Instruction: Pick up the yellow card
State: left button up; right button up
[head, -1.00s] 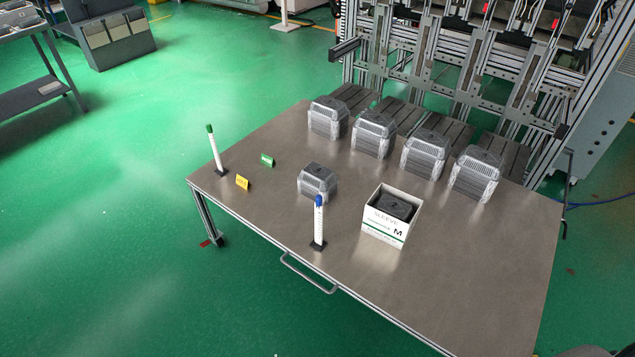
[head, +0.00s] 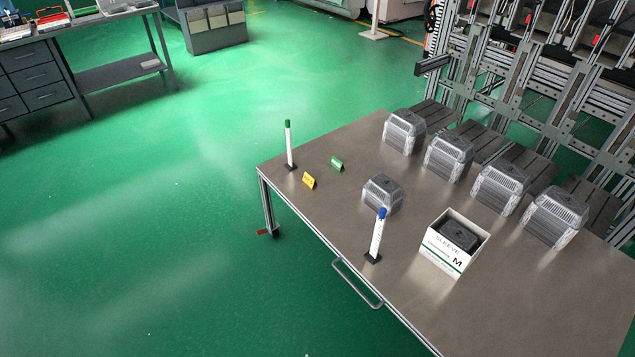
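The yellow card (head: 309,181) is a small folded tent card. It stands on the metal table (head: 330,215) near the left front edge, in the head view. A similar green card (head: 337,164) stands a little behind it and to the right. A white marker with a green cap (head: 289,146) stands upright in a dark base just left of the yellow card. Neither of my grippers shows in the head view.
A white marker with a blue cap (head: 377,236) and a white box marked M (head: 455,243) stand farther right. A clear-wrapped dark block (head: 382,194) sits between. Several more line the back edge. A handle (head: 357,284) juts from the front edge. Green floor lies open at left.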

aim_at(308, 180)
jog(key=z, duration=0.5)
jog(key=i+j+z, duration=0.2)
jog(key=j+z, duration=0.15)
jog(key=j, duration=0.2)
jog(key=i+j+z, duration=0.1)
jog(key=j+z, duration=0.25)
jog(key=j, duration=0.15)
jog(key=j+z, duration=0.3)
jog(key=j, duration=0.3)
jog(key=i, duration=0.05)
